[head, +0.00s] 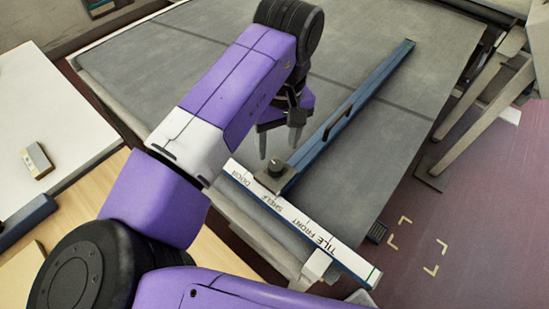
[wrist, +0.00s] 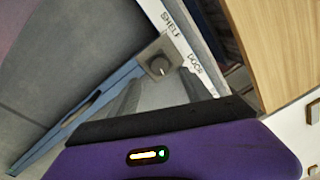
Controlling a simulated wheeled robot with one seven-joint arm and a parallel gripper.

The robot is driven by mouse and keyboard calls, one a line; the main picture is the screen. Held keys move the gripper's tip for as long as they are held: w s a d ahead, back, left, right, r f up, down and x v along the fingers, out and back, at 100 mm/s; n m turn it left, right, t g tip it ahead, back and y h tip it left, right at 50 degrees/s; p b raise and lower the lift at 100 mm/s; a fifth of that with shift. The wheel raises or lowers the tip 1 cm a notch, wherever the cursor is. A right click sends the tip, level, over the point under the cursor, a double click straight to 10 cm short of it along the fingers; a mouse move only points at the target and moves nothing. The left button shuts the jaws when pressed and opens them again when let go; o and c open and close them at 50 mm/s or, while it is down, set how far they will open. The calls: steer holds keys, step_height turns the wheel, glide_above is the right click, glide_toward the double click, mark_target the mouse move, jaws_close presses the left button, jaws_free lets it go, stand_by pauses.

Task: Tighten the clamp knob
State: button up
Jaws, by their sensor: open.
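The clamp knob (head: 277,167) is a small dark round knob on a square grey-brown block, where a long blue bar (head: 350,110) meets a white marked strip (head: 318,238). In the wrist view the knob (wrist: 160,66) shows from above with a pale pointer line, beside the words SHELF and DOOR on the strip. My gripper (head: 280,144) is open and empty, its two fingers pointing down, and appears just behind the knob in the head view. In the wrist view the fingers (wrist: 160,92) lie just below the knob, apart from it.
The blue bar lies across a large grey table surface (head: 200,55), mostly clear. A white-topped bench (head: 65,110) with a small tan block (head: 37,161) stands left. A grey metal frame (head: 480,100) stands right, near open floor with yellow corner marks (head: 420,245).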

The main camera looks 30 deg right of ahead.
mark_target(276, 164)
step_height(276, 164, down, 7)
steer(key=shift+a+r+p, duration=0.1)
steer(key=shift+a+p, duration=0.05)
steer(key=shift+p, duration=0.2)
steer(key=shift+c, duration=0.3)
jaws_close()
